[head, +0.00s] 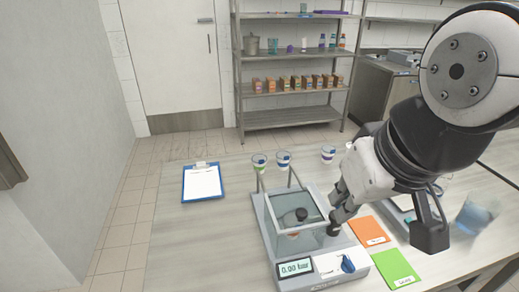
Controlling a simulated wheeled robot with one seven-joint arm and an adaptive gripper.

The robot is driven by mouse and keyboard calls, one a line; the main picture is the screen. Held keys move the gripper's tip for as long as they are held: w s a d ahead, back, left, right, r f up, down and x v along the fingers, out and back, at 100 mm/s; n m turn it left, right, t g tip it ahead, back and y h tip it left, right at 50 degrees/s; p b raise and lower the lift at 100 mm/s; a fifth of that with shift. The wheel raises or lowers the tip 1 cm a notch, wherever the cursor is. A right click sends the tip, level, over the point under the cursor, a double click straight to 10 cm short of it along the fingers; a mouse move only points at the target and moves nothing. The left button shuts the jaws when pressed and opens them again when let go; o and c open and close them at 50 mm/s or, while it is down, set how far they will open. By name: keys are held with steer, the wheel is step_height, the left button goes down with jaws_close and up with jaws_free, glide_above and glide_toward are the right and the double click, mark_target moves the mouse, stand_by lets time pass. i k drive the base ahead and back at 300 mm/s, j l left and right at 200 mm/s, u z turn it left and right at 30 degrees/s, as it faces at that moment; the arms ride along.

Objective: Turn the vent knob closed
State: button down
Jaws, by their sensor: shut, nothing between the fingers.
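A grey bench device (290,260) with a clear-walled chamber stands on the table, its display reading 0.00 bar. A blue knob (347,264) sits on its front panel, right of the display; it looks like the vent knob, but its label is too small to read. My gripper (335,222) is shut and empty. It points down at the right side of the chamber, above and behind the blue knob and apart from it. Its fingertips are small and dark here, and I cannot tell whether they touch the device.
An orange card (368,231) and a green card (397,268) lie right of the device. A blue clipboard (202,184) lies to the left. Small cups (283,160) stand behind. A blurred blue container (474,217) is at right.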

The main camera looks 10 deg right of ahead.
mark_target(347, 266)
steer(key=l, duration=0.5)
steer(key=k+j+z, duration=0.2)
steer(key=j+z, duration=0.15)
steer(key=k+j+z, duration=0.2)
steer(key=j+z, duration=0.2)
steer(key=z, duration=0.4)
steer(key=k+j, duration=0.05)
steer(key=k, duration=0.05)
